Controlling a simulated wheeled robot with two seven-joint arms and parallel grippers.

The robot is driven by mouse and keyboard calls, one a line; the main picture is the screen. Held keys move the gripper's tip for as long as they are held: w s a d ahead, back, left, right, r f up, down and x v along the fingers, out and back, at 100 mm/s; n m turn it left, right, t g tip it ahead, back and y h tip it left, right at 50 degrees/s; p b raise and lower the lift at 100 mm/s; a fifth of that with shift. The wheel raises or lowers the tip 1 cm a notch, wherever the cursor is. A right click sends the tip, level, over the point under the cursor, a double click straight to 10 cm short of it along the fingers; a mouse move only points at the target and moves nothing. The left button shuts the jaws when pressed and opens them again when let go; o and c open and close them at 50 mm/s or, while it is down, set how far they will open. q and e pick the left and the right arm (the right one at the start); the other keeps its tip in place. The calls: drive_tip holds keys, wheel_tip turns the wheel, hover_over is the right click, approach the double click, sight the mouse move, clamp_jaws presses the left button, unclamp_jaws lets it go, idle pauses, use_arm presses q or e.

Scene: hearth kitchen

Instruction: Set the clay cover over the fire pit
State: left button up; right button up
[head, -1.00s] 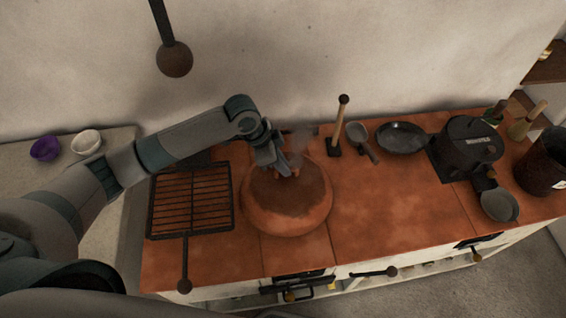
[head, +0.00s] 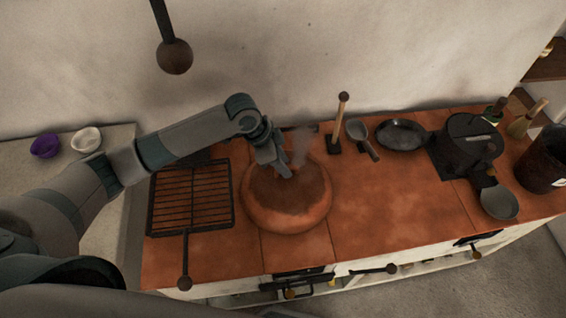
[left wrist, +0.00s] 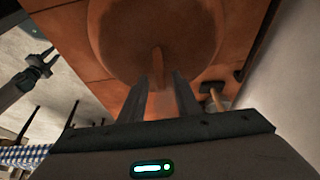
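The clay cover (head: 287,218) is a round, reddish-brown dome with a darker top, sitting on the tiled hearth right of the grill rack. In the left wrist view the cover (left wrist: 158,70) has an upright clay handle. My left gripper (head: 286,174) is over the cover's top. Its fingers (left wrist: 163,82) are apart, with the handle showing between them and a gap visible beside it. In the head view the gripper hides the handle. No fire pit opening shows; thin smoke (head: 300,148) rises behind the handle. My right gripper (left wrist: 54,58) shows open and empty in the left wrist view.
A grill rack (head: 192,200) lies left of the cover. A wooden-handled tool (head: 340,120), a ladle (head: 358,132), a pan (head: 402,136) and a dark pot (head: 470,145) stand right and behind. The tiles right of the cover (head: 390,215) are clear.

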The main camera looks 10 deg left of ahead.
use_arm(q)
drive_tip(key=shift+a+r, duration=0.25)
drive_tip(key=shift+r, duration=0.35)
drive_tip(key=b+v, duration=0.2)
drive_tip(key=v, duration=0.8)
drive_tip(key=shift+a+r+b, duration=0.2)
drive_tip(key=shift+r+b, duration=0.1)
drive_tip(key=shift+r, duration=0.05)
drive_tip(key=shift+s, duration=0.1)
